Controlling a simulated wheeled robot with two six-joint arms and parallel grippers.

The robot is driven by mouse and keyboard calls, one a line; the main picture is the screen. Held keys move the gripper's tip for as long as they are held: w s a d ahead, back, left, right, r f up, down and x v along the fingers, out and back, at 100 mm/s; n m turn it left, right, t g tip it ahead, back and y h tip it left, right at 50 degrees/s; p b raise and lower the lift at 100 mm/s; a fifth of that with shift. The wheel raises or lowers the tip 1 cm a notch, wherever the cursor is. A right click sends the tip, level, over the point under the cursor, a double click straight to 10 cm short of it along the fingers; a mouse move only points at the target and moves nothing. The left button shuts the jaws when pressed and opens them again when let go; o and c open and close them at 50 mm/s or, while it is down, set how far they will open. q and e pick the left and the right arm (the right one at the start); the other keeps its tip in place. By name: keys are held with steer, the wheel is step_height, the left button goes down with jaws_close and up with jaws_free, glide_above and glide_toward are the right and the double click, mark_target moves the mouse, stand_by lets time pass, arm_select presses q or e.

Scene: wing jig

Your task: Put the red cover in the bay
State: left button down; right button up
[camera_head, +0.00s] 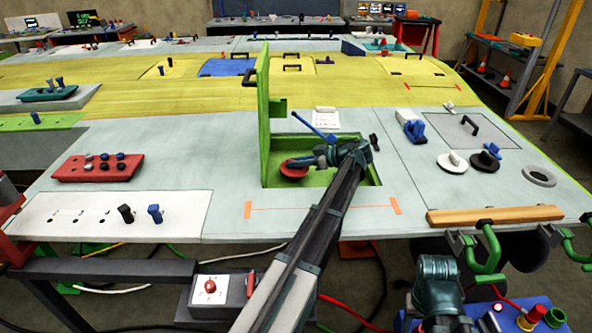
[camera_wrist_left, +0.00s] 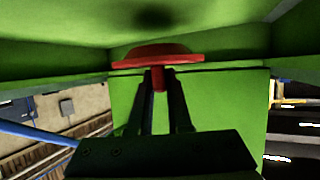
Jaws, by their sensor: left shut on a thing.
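The red cover (camera_head: 293,170) is a round disc with a short stem. My left gripper (camera_head: 318,160) is shut on it, inside the outline of the green bay (camera_head: 372,177) in the wing panel. In the left wrist view, the fingers of my left gripper (camera_wrist_left: 160,85) pinch the stem of the red cover (camera_wrist_left: 155,55), and the disc faces the green surface (camera_wrist_left: 215,20), which bears a dark shadow. The disc looks a little apart from it, but contact is hard to judge. My arm hides part of the bay. My right gripper is not in view.
A green lid (camera_head: 262,115) stands upright at the bay's left edge. A blue rod (camera_head: 313,126) slants over the bay. A wooden bar (camera_head: 495,215) lines the front edge.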

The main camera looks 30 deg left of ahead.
arm_select(q)
steer(key=shift+f, duration=0.15)
steer(key=shift+f+b, duration=0.45)
steer(key=shift+f, duration=0.15)
steer(key=c, duration=0.8)
jaws_free()
steer(key=shift+c, duration=0.2)
steer(key=shift+r+p, duration=0.5)
steer(key=p+v, duration=0.4)
steer(key=v, duration=0.8)
steer(key=shift+p, duration=0.35)
